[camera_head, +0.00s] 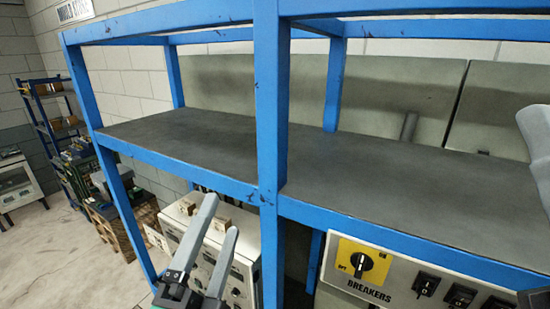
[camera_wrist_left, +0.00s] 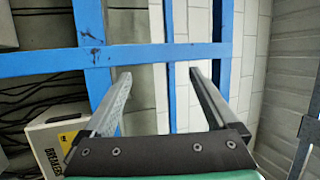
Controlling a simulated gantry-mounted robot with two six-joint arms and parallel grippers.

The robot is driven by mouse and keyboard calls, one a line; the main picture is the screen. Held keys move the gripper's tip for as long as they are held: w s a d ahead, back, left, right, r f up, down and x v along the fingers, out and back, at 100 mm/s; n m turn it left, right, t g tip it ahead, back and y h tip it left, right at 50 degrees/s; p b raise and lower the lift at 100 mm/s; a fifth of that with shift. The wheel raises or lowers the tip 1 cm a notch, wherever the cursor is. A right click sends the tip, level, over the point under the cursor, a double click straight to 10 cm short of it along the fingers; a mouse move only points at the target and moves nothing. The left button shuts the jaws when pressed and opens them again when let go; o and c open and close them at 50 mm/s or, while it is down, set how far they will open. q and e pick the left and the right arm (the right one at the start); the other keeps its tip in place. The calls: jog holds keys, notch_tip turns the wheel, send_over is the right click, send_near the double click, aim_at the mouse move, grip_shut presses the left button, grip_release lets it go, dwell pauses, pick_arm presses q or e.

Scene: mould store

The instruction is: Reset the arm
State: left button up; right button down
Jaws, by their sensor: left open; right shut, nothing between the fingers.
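My left gripper (camera_head: 221,212) is in the lower middle of the head view, its two grey fingers apart with nothing between them. It is in front of the blue rack, below the shelf's front rail and left of the middle post. In the left wrist view the open fingers (camera_wrist_left: 159,73) point at blue rack beams and a pale block wall. My right gripper (camera_head: 535,130) shows only in part as a grey shape at the right edge of the head view, in front of the shelf. It is shut and holds nothing.
The blue rack (camera_head: 270,100) has a bare dark shelf (camera_head: 390,190). Below it are a breaker panel (camera_head: 395,283) with a yellow-backed knob and a pale switch cabinet (camera_head: 245,270). A smaller loaded rack (camera_head: 50,110) and a wooden pallet (camera_head: 125,225) stand at left. The floor (camera_head: 50,260) there is clear.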

pick_arm(q)
jog(key=s+a+r+n+t+y, duration=0.1)
jog(key=s+a+r+n+t, duration=0.2)
jog(key=s+a+r+n, duration=0.2)
jog(key=s+a+r+n+t+y, duration=0.1)
jog(key=s+a+r+n+t, duration=0.2)
jog(key=r+n, duration=0.8)
jog(key=s+a+n, duration=0.1)
jog(key=s+a, duration=0.1)
jog(key=s, duration=0.1)
jog(key=shift+a+r+n, duration=0.35)
jog(key=shift+r+n, duration=0.05)
